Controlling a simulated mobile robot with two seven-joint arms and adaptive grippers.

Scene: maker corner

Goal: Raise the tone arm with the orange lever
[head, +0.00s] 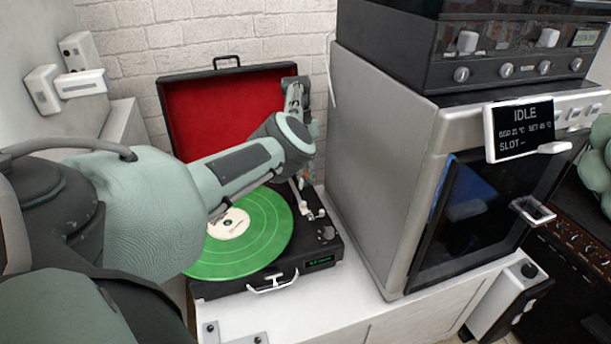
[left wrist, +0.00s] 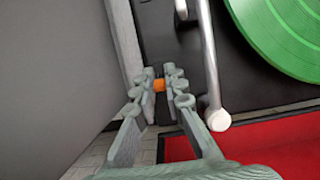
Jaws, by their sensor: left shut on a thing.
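The suitcase turntable (head: 267,278) stands open on the white counter, with a green record (head: 262,240) on its platter. The silver tone arm (head: 301,204) lies at the record's right side; in the left wrist view it is a silver rod (left wrist: 211,75) ending in a round silver part, beside the green record (left wrist: 285,35). My left gripper (left wrist: 158,86) has its fingers closed around the small orange lever (left wrist: 159,85), beside the tone arm. The fingers hide most of the lever. In the head view my left wrist hides much of this spot. My right gripper is not in view.
The red-lined lid (head: 215,110) stands open behind the deck. A grey oven-like machine (head: 385,150) with a display reading IDLE stands close on the right, leaving a narrow gap. Bare white counter (head: 330,305) lies in front.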

